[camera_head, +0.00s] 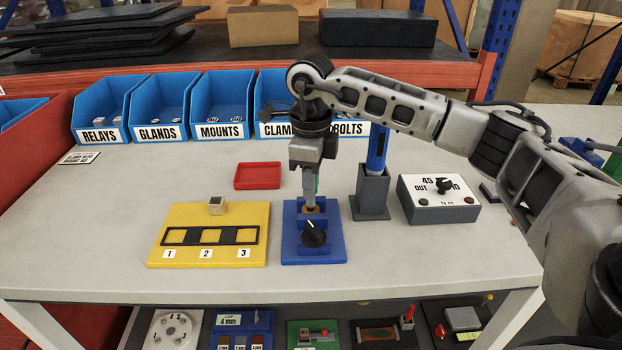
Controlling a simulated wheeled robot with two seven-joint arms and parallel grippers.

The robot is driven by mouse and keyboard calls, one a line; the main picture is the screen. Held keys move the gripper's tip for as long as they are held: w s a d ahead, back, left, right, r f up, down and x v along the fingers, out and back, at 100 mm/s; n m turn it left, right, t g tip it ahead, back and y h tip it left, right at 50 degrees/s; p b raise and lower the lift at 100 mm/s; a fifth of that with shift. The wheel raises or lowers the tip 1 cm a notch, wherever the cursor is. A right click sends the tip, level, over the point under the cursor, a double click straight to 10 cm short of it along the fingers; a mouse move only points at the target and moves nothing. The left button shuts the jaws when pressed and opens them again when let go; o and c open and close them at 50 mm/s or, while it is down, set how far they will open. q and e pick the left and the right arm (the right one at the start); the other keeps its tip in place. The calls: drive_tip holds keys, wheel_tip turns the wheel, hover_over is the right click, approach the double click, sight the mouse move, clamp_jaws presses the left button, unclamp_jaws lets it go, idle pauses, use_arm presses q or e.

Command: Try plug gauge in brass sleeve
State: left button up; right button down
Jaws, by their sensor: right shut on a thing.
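The blue fixture (334,247) stands at the front middle of the table, with a black knob on its front. The brass sleeve (313,210) shows as a small orange-brown piece in the fixture's upper part. My right gripper (309,188) points down right above the sleeve, shut on the plug gauge. Only a bit of green beside the fingers shows of what I take to be the gauge. Whether its tip is inside the sleeve or just above it is hidden. My left gripper is not in view.
A yellow board (195,257) with numbered slots lies left of the fixture. A red tray (258,176) is behind it. A grey holder (371,190) with a blue tool and a grey control box (438,200) stand to the right. Blue bins (160,108) line the back.

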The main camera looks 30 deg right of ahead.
drive_tip(key=shift+f+b, duration=0.35)
drive_tip(key=shift+f, duration=0.2)
drive_tip(key=shift+r, duration=0.2)
idle(0.7)
drive_tip(key=shift+r+p, duration=1.25)
drive_tip(key=shift+r, duration=0.25)
